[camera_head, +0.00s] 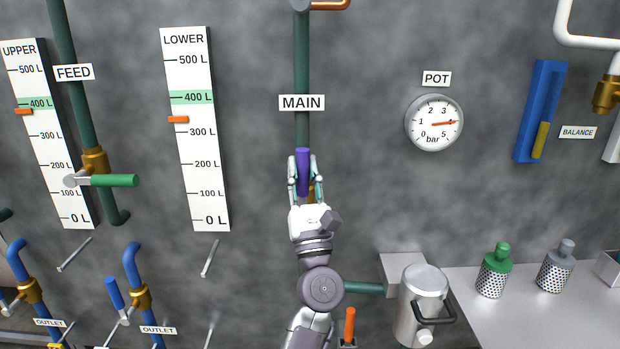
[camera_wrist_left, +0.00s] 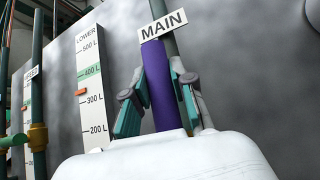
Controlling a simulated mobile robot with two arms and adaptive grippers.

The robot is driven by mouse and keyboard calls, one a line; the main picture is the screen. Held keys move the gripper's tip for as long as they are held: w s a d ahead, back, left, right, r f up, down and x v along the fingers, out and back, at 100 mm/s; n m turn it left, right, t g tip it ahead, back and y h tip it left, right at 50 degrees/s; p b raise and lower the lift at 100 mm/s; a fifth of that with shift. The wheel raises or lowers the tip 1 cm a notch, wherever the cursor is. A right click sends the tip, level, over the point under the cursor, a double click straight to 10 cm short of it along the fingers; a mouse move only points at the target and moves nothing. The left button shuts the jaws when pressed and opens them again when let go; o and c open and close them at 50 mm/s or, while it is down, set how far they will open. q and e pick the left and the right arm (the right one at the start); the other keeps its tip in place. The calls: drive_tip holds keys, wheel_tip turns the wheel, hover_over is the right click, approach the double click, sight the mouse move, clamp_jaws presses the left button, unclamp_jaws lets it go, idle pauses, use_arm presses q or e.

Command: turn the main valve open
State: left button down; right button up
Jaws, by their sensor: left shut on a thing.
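The main valve has a purple handle (camera_head: 303,172) that stands upright along the green pipe, below the MAIN label (camera_head: 302,103). The handle also shows in the left wrist view (camera_wrist_left: 158,86). My left gripper (camera_head: 304,177) is shut on the handle, with one finger on each side of it. The same fingers show in the left wrist view (camera_wrist_left: 160,100). A little of the brass valve body (camera_head: 311,196) shows beside the fingers; the rest is hidden behind my gripper. My right gripper is not in view.
The feed valve's green handle (camera_head: 113,181) lies level at the left. The LOWER gauge (camera_head: 203,150) and the pot dial (camera_head: 434,122) flank the main pipe. A steel pot (camera_head: 421,300) and shakers (camera_head: 494,275) stand at lower right.

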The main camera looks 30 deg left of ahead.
use_arm(q)
drive_tip(key=shift+a+n, duration=0.1)
drive_tip(key=shift+n, duration=0.3)
drive_tip(key=c, duration=0.9)
unclamp_jaws()
drive_tip(key=shift+s, duration=0.1)
drive_tip(key=shift+c, duration=0.2)
drive_tip(key=shift+f, duration=0.25)
drive_tip(key=v, duration=1.1)
drive_tip(key=shift+s+d+f, duration=0.15)
drive_tip(key=shift+d, duration=0.1)
